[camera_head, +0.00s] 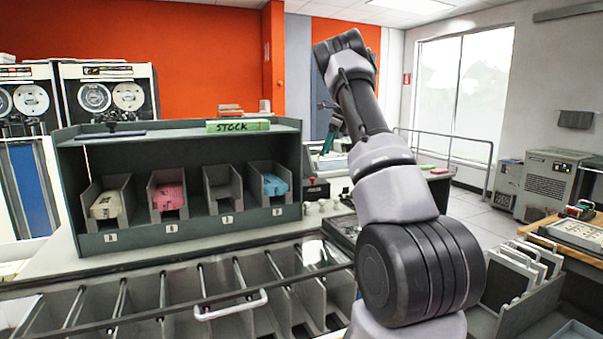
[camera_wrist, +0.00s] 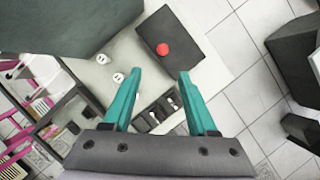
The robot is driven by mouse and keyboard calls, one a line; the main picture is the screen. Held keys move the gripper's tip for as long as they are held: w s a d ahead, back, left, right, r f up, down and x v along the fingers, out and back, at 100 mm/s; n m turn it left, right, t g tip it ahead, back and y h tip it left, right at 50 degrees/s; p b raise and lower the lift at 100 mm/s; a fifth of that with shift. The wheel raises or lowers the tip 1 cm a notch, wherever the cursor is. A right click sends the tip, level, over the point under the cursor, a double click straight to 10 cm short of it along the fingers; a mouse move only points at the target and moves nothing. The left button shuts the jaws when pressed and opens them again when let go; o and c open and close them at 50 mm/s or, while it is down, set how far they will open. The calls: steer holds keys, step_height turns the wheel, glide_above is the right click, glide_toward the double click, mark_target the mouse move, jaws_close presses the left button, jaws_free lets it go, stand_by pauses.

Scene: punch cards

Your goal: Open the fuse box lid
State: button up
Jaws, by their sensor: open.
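My gripper (camera_wrist: 159,74) shows in the wrist view with two teal fingers apart and nothing between them. In the head view, my gripper (camera_head: 331,136) is small and partly hidden by my arm, above the counter right of the grey shelf unit. A dark box with a red round knob (camera_wrist: 164,49) lies beyond the fingertips in the wrist view. A dark tray-like part with small slots (camera_wrist: 160,110) shows between the fingers. I cannot tell which of these, if any, is the fuse box, and no lid is clearly visible.
A grey shelf unit (camera_head: 180,138) holds bins of coloured cards and a green STOCK block (camera_head: 238,126). A slotted rack with a white handle (camera_head: 230,306) is in front. White round fittings (camera_wrist: 102,59) sit on the counter.

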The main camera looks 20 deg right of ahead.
glide_toward(309, 184)
steer(key=x, duration=0.5)
steer(key=shift+w+d, duration=0.3)
jaws_close()
stand_by(1.3)
